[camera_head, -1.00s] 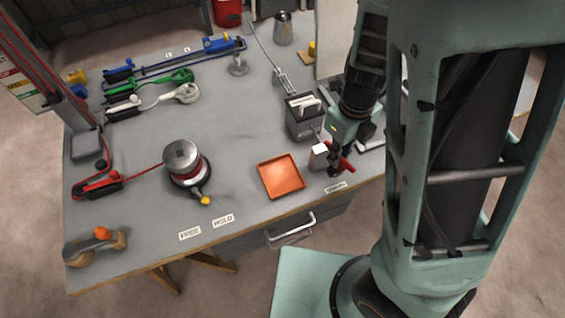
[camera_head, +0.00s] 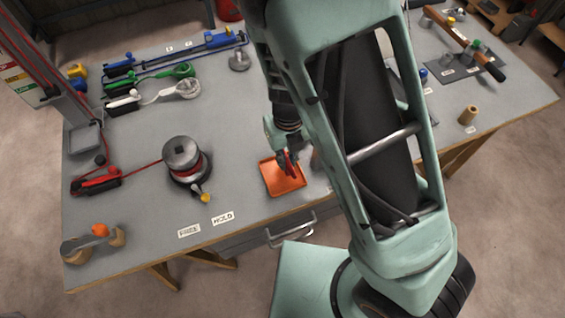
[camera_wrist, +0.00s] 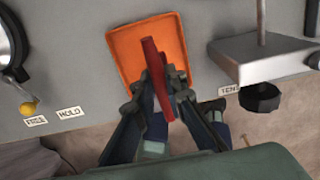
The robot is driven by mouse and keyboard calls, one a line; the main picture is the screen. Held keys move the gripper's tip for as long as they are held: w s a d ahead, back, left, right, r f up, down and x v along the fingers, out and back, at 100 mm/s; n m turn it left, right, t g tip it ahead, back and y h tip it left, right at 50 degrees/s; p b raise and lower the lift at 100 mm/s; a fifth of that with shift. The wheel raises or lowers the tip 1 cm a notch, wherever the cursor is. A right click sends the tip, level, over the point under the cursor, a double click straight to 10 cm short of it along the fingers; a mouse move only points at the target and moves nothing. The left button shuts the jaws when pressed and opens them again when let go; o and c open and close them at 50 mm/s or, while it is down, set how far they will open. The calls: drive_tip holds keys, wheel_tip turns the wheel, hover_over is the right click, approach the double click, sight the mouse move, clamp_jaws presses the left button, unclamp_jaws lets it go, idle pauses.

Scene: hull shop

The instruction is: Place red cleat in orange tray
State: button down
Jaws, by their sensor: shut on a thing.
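The red cleat (camera_wrist: 155,68) is a narrow red piece held between the fingers of my gripper (camera_wrist: 157,88). In the wrist view it overlaps the orange tray (camera_wrist: 122,42), a shallow square tray on the grey workbench. In the head view my gripper (camera_head: 288,160) is over the tray (camera_head: 271,182), with the red cleat (camera_head: 291,168) pointing down into its area. My gripper is shut on the cleat. I cannot tell whether the cleat touches the tray floor. My arm hides the bench just to the right of the tray.
A winch drum (camera_head: 183,157) with a yellow-tipped handle stands left of the tray. A grey metal block with a rod (camera_wrist: 262,57) stands close to the tray's right in the wrist view. FREE and HOLD labels (camera_head: 223,218) lie near the front edge.

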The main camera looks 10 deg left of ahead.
sight(282, 174)
drive_tip(key=shift+a+f, duration=0.4)
drive_tip(key=shift+f, duration=0.15)
drive_tip(key=shift+a+f+b, duration=0.15)
drive_tip(key=shift+f, duration=0.75)
drive_tip(key=shift+a+f+b, duration=0.1)
drive_tip(key=shift+f+b, duration=0.05)
drive_tip(key=shift+f, duration=0.7)
drive_tip(key=shift+f, duration=0.2)
drive_tip(key=c, duration=2)
unclamp_jaws()
drive_tip(key=shift+o, duration=0.2)
wheel_tip(282, 174, up, 12)
drive_tip(key=p, duration=0.3)
drive_tip(key=shift+r, duration=0.2)
